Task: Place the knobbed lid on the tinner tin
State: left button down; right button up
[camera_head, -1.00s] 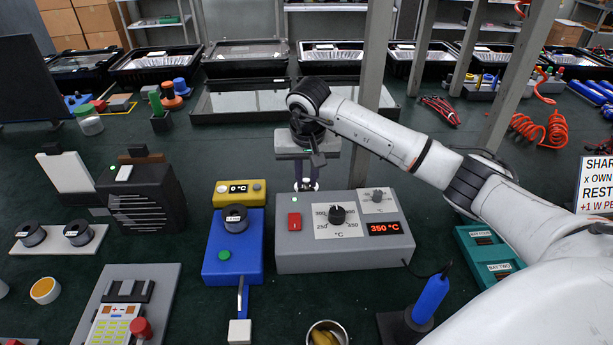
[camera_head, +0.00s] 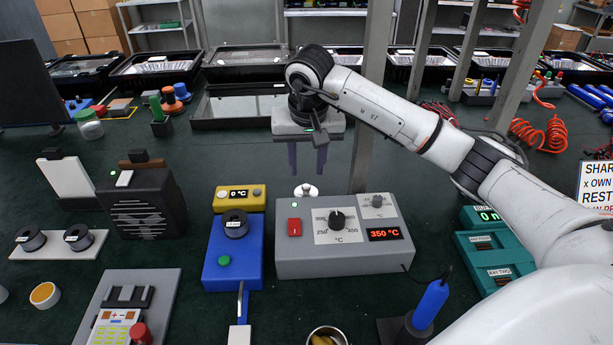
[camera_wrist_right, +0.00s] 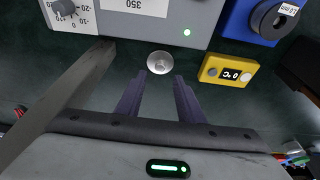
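The knobbed lid (camera_head: 306,191) is a small pale disc with a round knob, just behind the grey soldering station. In the right wrist view the lid (camera_wrist_right: 160,62) is a round silvery disc seen from above, just past my fingertips. The tinner tin cannot be made out separately; whether the lid sits on it I cannot tell. My right gripper (camera_head: 307,172) points down above the lid, its two purple fingers apart and empty. In the wrist view the right gripper (camera_wrist_right: 160,76) also shows a clear gap. My left gripper is not in view.
The grey station (camera_head: 345,258) with dials stands in front of the lid. A blue unit (camera_head: 233,262) and a yellow 0 °C box (camera_head: 226,203) are to its left. A grey post (camera_head: 370,110) rises close to my right gripper. Green floor left of the lid is partly clear.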

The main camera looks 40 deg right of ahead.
jog(key=v, duration=0.5)
dwell(0.4)
